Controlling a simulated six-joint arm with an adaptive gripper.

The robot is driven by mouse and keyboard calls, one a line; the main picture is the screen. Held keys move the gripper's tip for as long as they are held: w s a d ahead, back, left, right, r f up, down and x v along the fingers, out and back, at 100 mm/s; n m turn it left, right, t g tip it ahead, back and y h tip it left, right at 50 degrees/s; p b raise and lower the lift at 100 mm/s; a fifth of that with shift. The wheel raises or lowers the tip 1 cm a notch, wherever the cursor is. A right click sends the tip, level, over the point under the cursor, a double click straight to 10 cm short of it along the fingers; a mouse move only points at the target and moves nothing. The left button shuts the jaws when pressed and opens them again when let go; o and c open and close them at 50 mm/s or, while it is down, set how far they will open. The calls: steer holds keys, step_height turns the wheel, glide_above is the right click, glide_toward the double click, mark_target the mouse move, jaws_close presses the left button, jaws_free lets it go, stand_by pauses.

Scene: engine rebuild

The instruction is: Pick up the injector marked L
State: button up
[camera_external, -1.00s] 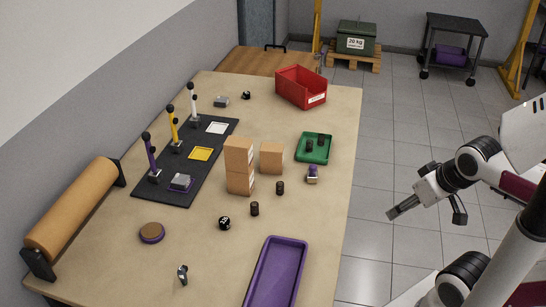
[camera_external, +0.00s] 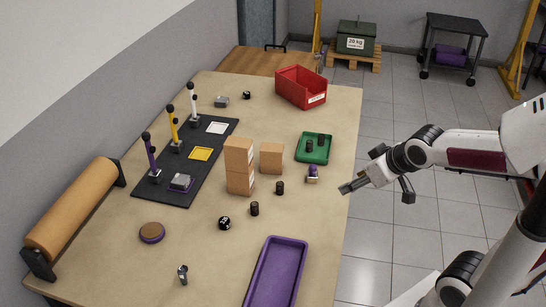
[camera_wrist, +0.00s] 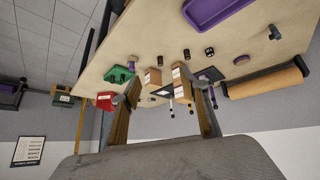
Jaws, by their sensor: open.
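I cannot read a letter L on any part, so I cannot tell which is the injector marked L. Small black cylinders stand on the table: one near the cardboard boxes (camera_external: 280,188), one nearer the front (camera_external: 255,209), and a rounder one with white marks on top (camera_external: 224,223). Two more dark ones (camera_external: 309,146) stand in the green tray (camera_external: 302,158). My gripper (camera_external: 376,193) is open and empty, at the table's right edge, right of these parts. Its spread fingers (camera_wrist: 165,92) also show in the wrist view, with the table beyond.
Cardboard boxes (camera_external: 239,166) stand mid-table. A small purple-topped part (camera_external: 312,174) lies below the green tray. A purple tray (camera_external: 303,252) is at the front, a red bin (camera_external: 301,91) at the back. Levers stand on a black mat (camera_external: 211,155) at left. The table between is partly clear.

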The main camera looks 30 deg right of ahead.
steer(key=w+a+f+n+t+y, duration=0.1)
steer(key=w+a+f+n+y, duration=0.15)
steer(key=w+a, duration=0.6)
steer(key=n+g+y, duration=0.1)
steer(key=n+y, duration=0.5)
steer(key=y, duration=0.2)
glide_toward(184, 271)
steer(key=w+a, duration=0.1)
steer(key=w, duration=0.1)
steer(key=shift+s+a+f+n, duration=0.25)
steer(key=shift+s+a+f, duration=0.05)
steer(key=shift+a+f, duration=0.35)
steer(key=shift+x, duration=1.25)
steer(key=shift+w+a, duration=0.1)
steer(key=shift+w, duration=0.05)
